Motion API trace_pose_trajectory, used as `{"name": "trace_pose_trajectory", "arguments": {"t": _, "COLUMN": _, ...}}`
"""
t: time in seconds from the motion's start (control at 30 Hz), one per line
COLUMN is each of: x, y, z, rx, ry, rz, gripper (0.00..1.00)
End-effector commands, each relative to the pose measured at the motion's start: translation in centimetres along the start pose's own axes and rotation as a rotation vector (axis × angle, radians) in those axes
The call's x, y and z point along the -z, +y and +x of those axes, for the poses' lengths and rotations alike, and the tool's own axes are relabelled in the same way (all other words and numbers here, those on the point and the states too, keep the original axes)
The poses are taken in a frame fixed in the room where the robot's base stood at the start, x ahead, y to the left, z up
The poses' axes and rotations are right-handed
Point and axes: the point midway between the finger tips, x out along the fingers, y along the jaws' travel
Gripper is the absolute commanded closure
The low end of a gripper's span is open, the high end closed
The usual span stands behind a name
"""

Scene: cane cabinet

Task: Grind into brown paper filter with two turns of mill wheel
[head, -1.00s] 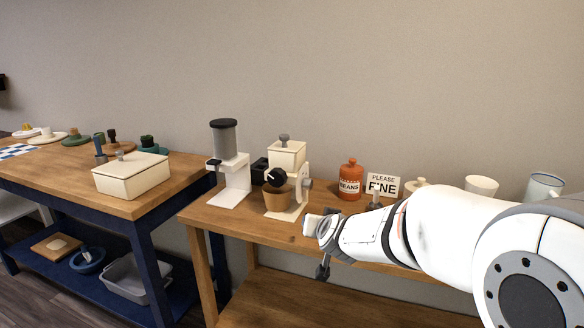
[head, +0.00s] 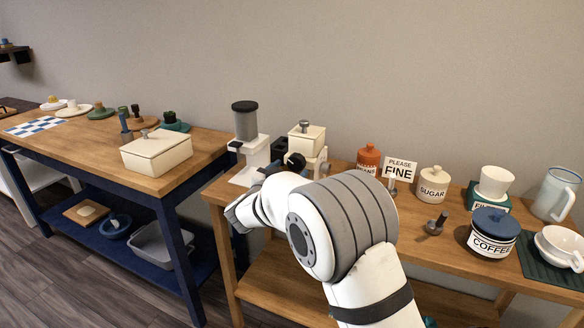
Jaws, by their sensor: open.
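The cream mill (head: 307,137) with a grey knob on its lid stands on the wooden bench, partly behind my arm. Its black wheel (head: 294,162) shows just above my arm. The brown cup-shaped filter under the mill is hidden behind my arm in the current view. My gripper (head: 236,216) is at the left front of the bench, in front of and left of the mill and apart from the wheel. It is open, and I see nothing held in it; its fingers are small and partly turned away.
To the right are an orange beans jar (head: 368,158), a "PLEASE FINE" sign (head: 400,169), a sugar jar (head: 433,184), a coffee jar (head: 493,232) and a white cup (head: 495,181). A lidded box (head: 157,152) sits on the left table.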

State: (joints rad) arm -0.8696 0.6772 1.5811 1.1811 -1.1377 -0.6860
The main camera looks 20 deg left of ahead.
Motion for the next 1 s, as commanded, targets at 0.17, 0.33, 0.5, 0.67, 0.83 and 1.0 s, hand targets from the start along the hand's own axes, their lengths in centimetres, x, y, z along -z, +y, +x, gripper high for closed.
{"name": "trace_pose_trajectory", "arguments": {"t": 0.17, "x": 0.0, "y": 0.0, "z": 2.0, "rx": 0.000, "ry": 0.000, "rz": 0.000, "gripper": 0.31}}
{"name": "trace_pose_trajectory", "arguments": {"t": 0.33, "x": 0.0, "y": 0.0, "z": 2.5, "rx": 0.001, "ry": 0.000, "rz": -0.001, "gripper": 0.31}}
{"name": "trace_pose_trajectory", "arguments": {"t": 0.5, "x": 0.0, "y": 0.0, "z": 2.5, "rx": 0.001, "ry": 0.000, "rz": -0.001, "gripper": 0.31}}
{"name": "trace_pose_trajectory", "arguments": {"t": 0.67, "x": 0.0, "y": 0.1, "z": 2.5, "rx": 0.001, "ry": 0.000, "rz": -0.001, "gripper": 0.45}}
{"name": "trace_pose_trajectory", "arguments": {"t": 0.83, "x": 0.0, "y": 0.1, "z": 2.5, "rx": 0.000, "ry": 0.000, "rz": 0.000, "gripper": 0.58}}
{"name": "trace_pose_trajectory", "arguments": {"t": 1.0, "x": 0.1, "y": 0.1, "z": 2.5, "rx": 0.000, "ry": 0.000, "rz": 0.000, "gripper": 0.72}}
